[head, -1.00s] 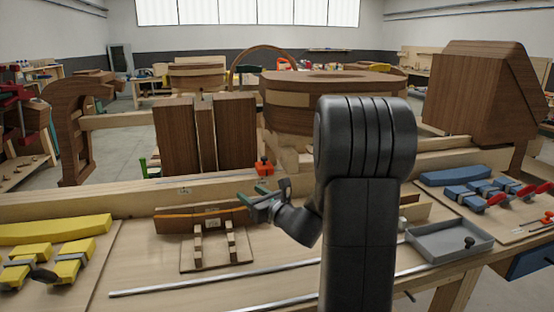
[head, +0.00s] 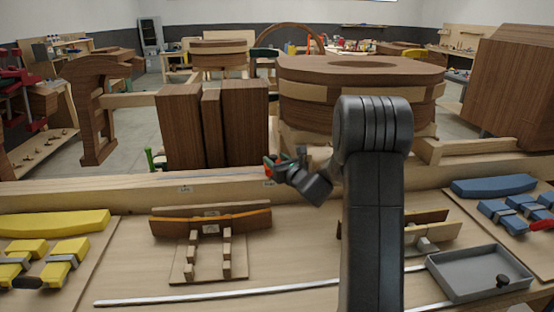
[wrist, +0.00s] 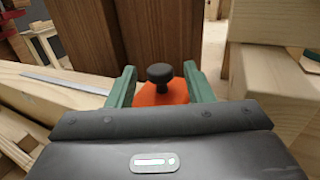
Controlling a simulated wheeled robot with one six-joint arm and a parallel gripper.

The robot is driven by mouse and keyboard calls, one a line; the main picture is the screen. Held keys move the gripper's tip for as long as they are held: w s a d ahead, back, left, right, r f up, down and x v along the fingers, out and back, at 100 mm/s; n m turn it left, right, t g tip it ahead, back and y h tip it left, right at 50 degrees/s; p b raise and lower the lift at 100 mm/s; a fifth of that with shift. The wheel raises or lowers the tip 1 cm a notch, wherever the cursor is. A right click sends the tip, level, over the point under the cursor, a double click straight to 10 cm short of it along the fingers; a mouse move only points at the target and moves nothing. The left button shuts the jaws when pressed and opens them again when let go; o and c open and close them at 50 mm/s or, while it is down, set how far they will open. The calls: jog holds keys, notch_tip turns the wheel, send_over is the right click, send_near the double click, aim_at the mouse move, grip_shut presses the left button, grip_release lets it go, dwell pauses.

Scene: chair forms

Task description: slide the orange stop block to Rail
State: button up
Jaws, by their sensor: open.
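The orange stop block (wrist: 150,95) with a black knob (wrist: 160,73) shows in the wrist view between the two green fingers of my gripper (wrist: 158,78). The fingers are open, one on each side of the block; I cannot tell whether they touch it. In the head view my gripper (head: 285,160) is at the back beam (head: 110,190), and only a bit of the orange block (head: 268,169) shows beside a finger. Small labels (head: 185,188) sit on the beam's front, too small to read. A metal scale strip (wrist: 65,82) lies left of the block in the wrist view.
Tall dark wood boards (head: 245,120) stand close behind the beam, and a round wooden form (head: 360,85) stands behind my arm. Pale timber (wrist: 270,75) is close on the gripper's right. A grey tray (head: 455,285) and yellow (head: 55,224) and blue pieces (head: 493,186) lie on the bench.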

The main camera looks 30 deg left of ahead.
grip_shut()
jog(key=shift+f+b, duration=0.1)
jog(key=shift+b, duration=0.2)
jog(key=shift+s+a+f+b, duration=0.1)
jog(key=shift+s+a+b, duration=0.3)
jog(key=shift+b, duration=0.3)
jog(key=shift+s+a, duration=0.15)
jog(key=shift+a, duration=0.1)
jog(key=shift+r, duration=0.2)
grip_release()
